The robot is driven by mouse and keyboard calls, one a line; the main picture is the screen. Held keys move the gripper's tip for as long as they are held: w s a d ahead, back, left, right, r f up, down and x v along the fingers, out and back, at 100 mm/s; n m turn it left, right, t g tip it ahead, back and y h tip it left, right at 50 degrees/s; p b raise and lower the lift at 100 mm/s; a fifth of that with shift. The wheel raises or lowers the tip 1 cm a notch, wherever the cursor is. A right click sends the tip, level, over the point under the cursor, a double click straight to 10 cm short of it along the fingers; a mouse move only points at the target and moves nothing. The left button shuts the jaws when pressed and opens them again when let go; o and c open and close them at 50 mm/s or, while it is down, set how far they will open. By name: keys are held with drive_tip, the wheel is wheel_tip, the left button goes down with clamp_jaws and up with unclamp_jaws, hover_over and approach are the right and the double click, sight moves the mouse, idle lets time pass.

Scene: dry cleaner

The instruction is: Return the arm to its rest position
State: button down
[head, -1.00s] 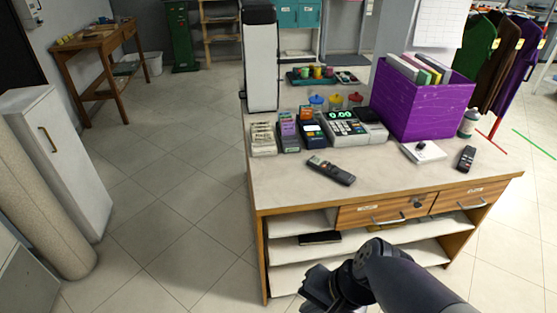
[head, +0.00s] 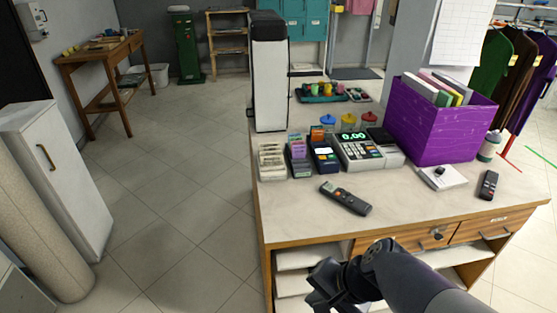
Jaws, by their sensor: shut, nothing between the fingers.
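My arm reaches in from the bottom right in the head view, in front of the counter. My gripper (head: 318,289) is at its left end, low before the counter's open shelves and below the countertop. It holds nothing. Its fingers are small and dark in this view. The counter (head: 300,212) has a pale top and wooden drawers (head: 478,230), partly hidden behind my arm.
On the countertop are a dark remote (head: 345,198), a cash register (head: 358,150), a card terminal (head: 324,156), a purple box (head: 435,130) and a second remote (head: 488,185). A white cabinet (head: 60,180) stands at the left. The floor (head: 170,190) between is clear.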

drive_tip(key=shift+w+d+r, duration=0.1)
drive_tip(key=shift+w, duration=0.45)
drive_tip(key=shift+s, duration=0.1)
